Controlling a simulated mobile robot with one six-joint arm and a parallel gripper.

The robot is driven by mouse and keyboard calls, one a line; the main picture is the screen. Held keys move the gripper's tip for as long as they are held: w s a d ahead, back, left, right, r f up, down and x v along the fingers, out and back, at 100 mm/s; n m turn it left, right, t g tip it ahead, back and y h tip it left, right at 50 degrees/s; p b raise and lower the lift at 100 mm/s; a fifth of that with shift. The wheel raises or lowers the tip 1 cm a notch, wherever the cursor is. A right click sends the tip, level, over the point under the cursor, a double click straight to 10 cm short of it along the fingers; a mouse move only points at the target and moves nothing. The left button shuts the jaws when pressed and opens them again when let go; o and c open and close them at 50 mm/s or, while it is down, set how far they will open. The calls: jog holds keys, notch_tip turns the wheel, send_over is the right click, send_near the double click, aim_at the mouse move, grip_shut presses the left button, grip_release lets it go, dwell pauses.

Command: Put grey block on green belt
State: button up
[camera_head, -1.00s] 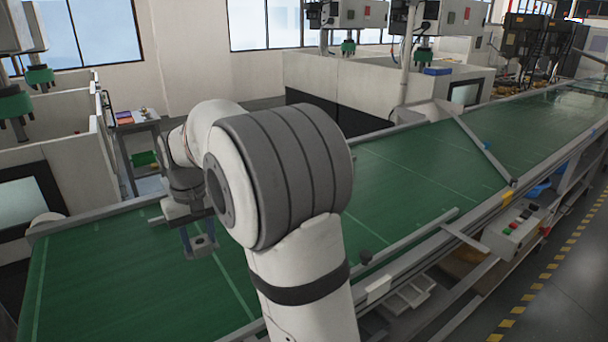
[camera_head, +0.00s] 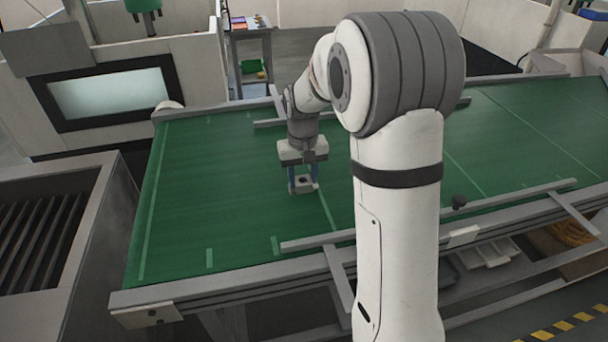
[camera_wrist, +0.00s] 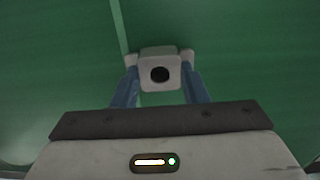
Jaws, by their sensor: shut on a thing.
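The grey block (camera_head: 303,184) has a dark round hole in its face. It is between the blue fingers of my gripper (camera_head: 303,183), which is shut on it. The wrist view shows the grey block (camera_wrist: 160,70) between the fingertips of my gripper (camera_wrist: 160,72), with the green belt behind it. The green belt (camera_head: 220,190) spreads below and around my gripper in the head view. I cannot tell whether the block touches the belt or hangs just above it.
Metal guide rails (camera_head: 330,240) run along the belt's near side. A grey slatted bin (camera_head: 40,235) stands at the left, and a white machine with a window (camera_head: 110,93) stands behind it. The belt left of my gripper is clear.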

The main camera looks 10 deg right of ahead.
jog(key=shift+f, duration=0.15)
jog(key=o, duration=1.1)
jog(key=shift+c, duration=0.2)
notch_tip(320, 180, up, 11)
jog(key=s+f+t, duration=0.2)
jog(key=s, duration=2.2)
jog(key=shift+s+d+f+t, duration=0.15)
jog(key=shift+d+f+t, duration=0.05)
jog(key=shift+f+t, duration=0.2)
